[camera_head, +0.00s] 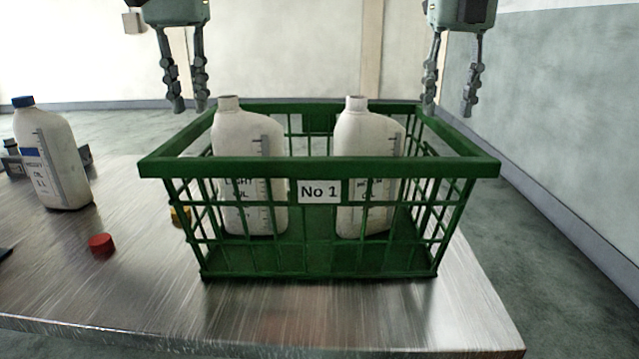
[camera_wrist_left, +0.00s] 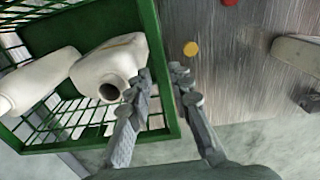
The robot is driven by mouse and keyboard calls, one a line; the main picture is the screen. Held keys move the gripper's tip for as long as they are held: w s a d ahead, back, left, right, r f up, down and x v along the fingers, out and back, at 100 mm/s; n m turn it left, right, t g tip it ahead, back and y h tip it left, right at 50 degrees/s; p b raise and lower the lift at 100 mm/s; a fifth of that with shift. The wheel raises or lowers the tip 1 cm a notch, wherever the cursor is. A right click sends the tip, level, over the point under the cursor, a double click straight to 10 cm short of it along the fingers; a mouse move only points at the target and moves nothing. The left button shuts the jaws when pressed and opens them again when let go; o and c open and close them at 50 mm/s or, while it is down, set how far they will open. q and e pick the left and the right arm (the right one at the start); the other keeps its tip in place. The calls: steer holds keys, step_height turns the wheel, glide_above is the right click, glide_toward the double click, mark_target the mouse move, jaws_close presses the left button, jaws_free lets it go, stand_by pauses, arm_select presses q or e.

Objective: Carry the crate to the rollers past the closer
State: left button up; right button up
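The green crate (camera_head: 320,168) stands on the metal table and bears a "No 1" label. It holds two white bottles without caps, a left one (camera_head: 245,140) and a right one (camera_head: 365,145), both upright. My left gripper (camera_head: 188,108) is open and empty above the crate's left rear side. In the left wrist view its fingers (camera_wrist_left: 160,82) are spread near the crate's rim (camera_wrist_left: 165,70), with an open bottle mouth close by. My right gripper (camera_head: 450,110) is open and empty at the crate's right rear side. I cannot tell whether either touches the rim. No rollers or closer are recognisable.
A white bottle with a blue cap (camera_head: 50,155) stands on the table (camera_head: 130,290) at the left. A red cap (camera_head: 101,244) and a yellow cap (camera_head: 181,215) lie left of the crate. The table's right edge is close to the crate.

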mark_target(193, 124)
arm_select(q)
steer(key=shift+f, duration=2.65)
arm_select(e)
steer(key=shift+f, duration=2.7)
arm_select(q)
steer(key=shift+c, duration=0.3)
arm_select(e)
steer(key=shift+c, duration=0.3)
arm_select(q)
jaws_close()
arm_select(e)
steer(key=c, duration=0.5)
jaws_close()
arm_select(q)
steer(key=shift+r, duration=0.1)
arm_select(e)
steer(key=shift+r, duration=0.1)
